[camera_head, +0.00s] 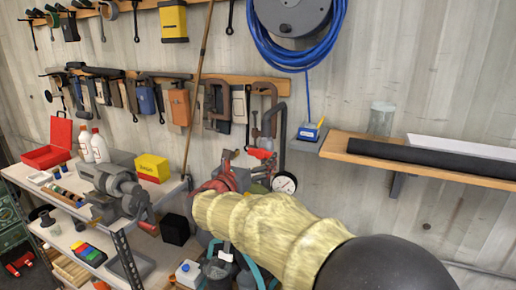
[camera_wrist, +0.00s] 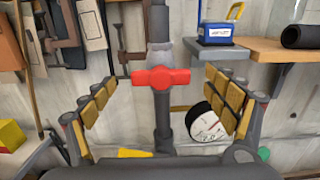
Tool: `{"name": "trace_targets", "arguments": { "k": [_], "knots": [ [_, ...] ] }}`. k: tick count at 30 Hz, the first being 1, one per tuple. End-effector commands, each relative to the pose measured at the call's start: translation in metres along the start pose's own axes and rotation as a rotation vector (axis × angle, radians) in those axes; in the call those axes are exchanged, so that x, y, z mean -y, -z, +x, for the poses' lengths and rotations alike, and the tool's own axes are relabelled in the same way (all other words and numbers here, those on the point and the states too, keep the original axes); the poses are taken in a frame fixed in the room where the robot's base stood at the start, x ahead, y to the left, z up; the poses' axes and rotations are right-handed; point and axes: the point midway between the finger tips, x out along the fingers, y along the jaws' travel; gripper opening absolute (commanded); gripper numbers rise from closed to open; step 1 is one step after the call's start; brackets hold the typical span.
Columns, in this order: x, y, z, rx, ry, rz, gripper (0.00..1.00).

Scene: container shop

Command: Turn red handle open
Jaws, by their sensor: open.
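The red handle (camera_wrist: 160,77) is a short bar lying level across a grey upright pipe (camera_wrist: 161,115) in the wrist view. It shows small in the head view (camera_head: 260,154), at the pipe near the wall. My gripper (camera_wrist: 162,98) is open, with its padded fingers spread to the left and right of the handle. No contact with the handle shows, and the depth between them is hard to judge. In the head view my sleeved arm reaches toward the pipe and covers part of that area.
A white round gauge (camera_wrist: 205,123) sits right of the pipe, close to the right finger. A wooden shelf (camera_head: 352,145) juts out at right. A workbench with a grinder (camera_head: 118,190) stands at left. Clamps (camera_wrist: 60,27) hang on the wall behind.

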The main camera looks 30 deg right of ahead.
Motion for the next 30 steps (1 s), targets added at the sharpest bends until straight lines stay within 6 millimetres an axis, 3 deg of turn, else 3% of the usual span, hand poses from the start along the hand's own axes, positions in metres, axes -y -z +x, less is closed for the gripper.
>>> {"name": "trace_targets", "arguments": {
  "k": [3,10,20,30],
  "knots": [
    [0.001,0.000,0.020,-0.001,0.003,0.000,0.86],
    [0.001,0.000,0.044,-0.001,0.002,0.002,0.86],
    [0.001,0.000,0.049,-0.002,0.001,0.002,0.86],
    [0.001,0.000,0.048,-0.001,0.001,0.002,0.68]
  ]
}}
